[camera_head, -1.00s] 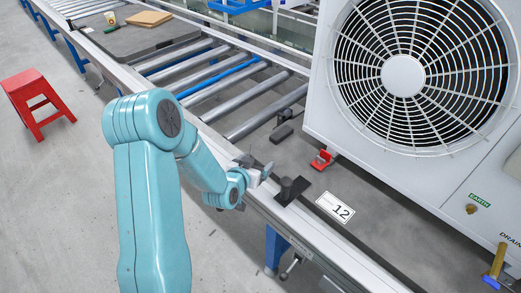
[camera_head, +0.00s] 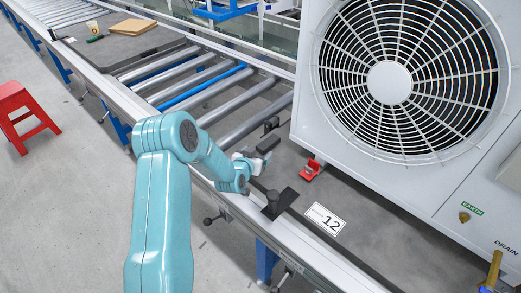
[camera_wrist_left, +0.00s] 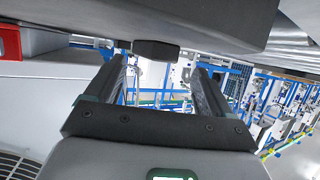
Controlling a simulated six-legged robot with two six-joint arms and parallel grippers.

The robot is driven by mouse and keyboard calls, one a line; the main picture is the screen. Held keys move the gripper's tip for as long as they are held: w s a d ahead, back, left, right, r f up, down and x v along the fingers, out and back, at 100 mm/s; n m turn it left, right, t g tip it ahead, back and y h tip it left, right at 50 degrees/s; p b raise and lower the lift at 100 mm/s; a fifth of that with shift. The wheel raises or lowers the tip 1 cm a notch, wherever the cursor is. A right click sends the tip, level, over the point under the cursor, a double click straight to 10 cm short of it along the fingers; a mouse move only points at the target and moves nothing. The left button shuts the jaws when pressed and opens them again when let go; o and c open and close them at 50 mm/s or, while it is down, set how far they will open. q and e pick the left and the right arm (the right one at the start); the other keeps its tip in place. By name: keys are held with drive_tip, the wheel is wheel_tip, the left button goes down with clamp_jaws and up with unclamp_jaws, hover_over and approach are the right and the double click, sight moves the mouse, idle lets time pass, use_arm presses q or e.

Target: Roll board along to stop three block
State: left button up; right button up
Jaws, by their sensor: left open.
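The dark grey board (camera_head: 350,200) lies on the roller conveyor, bearing the large white fan unit (camera_head: 305,110) and a plate marked 12 (camera_head: 325,219). A dark block (camera_head: 267,145) sits near the board's left end; it also shows in the wrist view (camera_wrist_left: 155,50). My left gripper (camera_head: 253,160) is open beside this block. In the wrist view the block lies in the gap between the spread fingers (camera_wrist_left: 158,75); contact cannot be told. A black post on a flat plate (camera_head: 277,203) stands at the near rail. I cannot tell which piece is stop three. My right gripper is not in view.
A red clamp-like piece (camera_head: 309,170) is by the fan unit's foot. Bare rollers (camera_head: 215,100) lie left of the board. A red stool (camera_head: 22,115) stands on the floor.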

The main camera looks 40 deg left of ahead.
sight(261, 149)
use_arm(q)
drive_tip(key=x, duration=0.4)
drive_tip(key=shift+w+a, duration=0.1)
drive_tip(key=shift+w, duration=0.05)
